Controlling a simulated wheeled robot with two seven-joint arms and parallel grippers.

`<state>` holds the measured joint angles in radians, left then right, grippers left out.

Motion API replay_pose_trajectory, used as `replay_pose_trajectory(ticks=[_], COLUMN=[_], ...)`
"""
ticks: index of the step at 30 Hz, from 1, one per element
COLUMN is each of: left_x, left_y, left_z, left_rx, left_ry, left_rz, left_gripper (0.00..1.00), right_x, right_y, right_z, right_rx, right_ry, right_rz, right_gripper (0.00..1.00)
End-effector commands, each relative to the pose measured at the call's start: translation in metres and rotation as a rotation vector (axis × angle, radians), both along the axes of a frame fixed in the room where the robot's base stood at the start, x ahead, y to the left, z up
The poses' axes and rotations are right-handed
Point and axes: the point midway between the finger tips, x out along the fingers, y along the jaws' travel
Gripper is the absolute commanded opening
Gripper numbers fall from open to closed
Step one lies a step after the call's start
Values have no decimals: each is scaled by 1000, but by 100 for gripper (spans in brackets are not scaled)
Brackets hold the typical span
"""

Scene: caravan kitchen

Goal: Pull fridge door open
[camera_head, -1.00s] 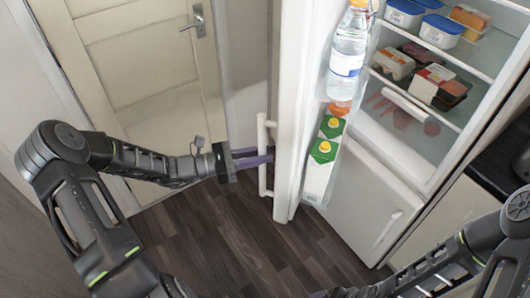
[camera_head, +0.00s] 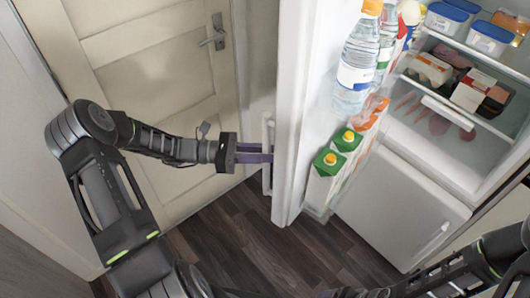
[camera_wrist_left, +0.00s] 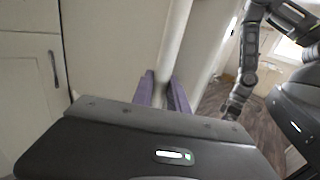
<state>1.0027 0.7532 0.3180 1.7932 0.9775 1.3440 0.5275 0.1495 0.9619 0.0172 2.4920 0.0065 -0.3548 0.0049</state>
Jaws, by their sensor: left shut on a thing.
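The white fridge door (camera_head: 296,110) stands wide open in the head view, seen nearly edge-on, with its shelves facing right. Its long white handle (camera_head: 267,150) is on the outer face, on the left. My left gripper (camera_head: 262,153) reaches in from the left and is shut on the handle. In the left wrist view the purple fingers (camera_wrist_left: 165,92) sit on both sides of the white handle bar (camera_wrist_left: 176,45). My right arm shows at the lower right of the head view, but its fingertips cannot be made out.
Bottles (camera_head: 357,62) and green-topped cartons (camera_head: 325,177) stand in the door shelves. The fridge interior (camera_head: 440,150) holds boxes and blue-lidded tubs (camera_head: 490,37). A closed cream room door (camera_head: 150,80) is behind my left arm. Dark floor (camera_head: 235,235) below is clear.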

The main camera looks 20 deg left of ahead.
Motion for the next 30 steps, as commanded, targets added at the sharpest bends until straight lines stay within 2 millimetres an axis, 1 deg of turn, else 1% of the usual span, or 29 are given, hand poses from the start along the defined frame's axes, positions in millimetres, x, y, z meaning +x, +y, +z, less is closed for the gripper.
replay_pose_trajectory(ticks=[1, 13, 14, 21, 22, 30], left_x=[3, 4, 4, 2, 2, 1], left_y=[-2, -1, -1, -1, -1, 1], left_z=[3, 3, 3, 2, 2, 0], left_rx=[-3, -2, -2, -2, -1, -1], left_ry=[-7, -6, -6, -4, -3, -1], left_rz=[0, -2, -2, -3, -3, -3], left_gripper=[0, 0, 20, 40, 41, 41], right_x=[0, 0, 0, 0, 0, 0], right_y=[0, 0, 0, 0, 0, 0], right_z=[0, 0, 0, 0, 0, -1], right_rx=[0, 0, 0, 0, 0, 0], right_ry=[0, 0, 0, 0, 0, 0], right_rz=[0, 0, 0, 0, 0, 0], right_gripper=[83, 83, 83, 83, 83, 83])
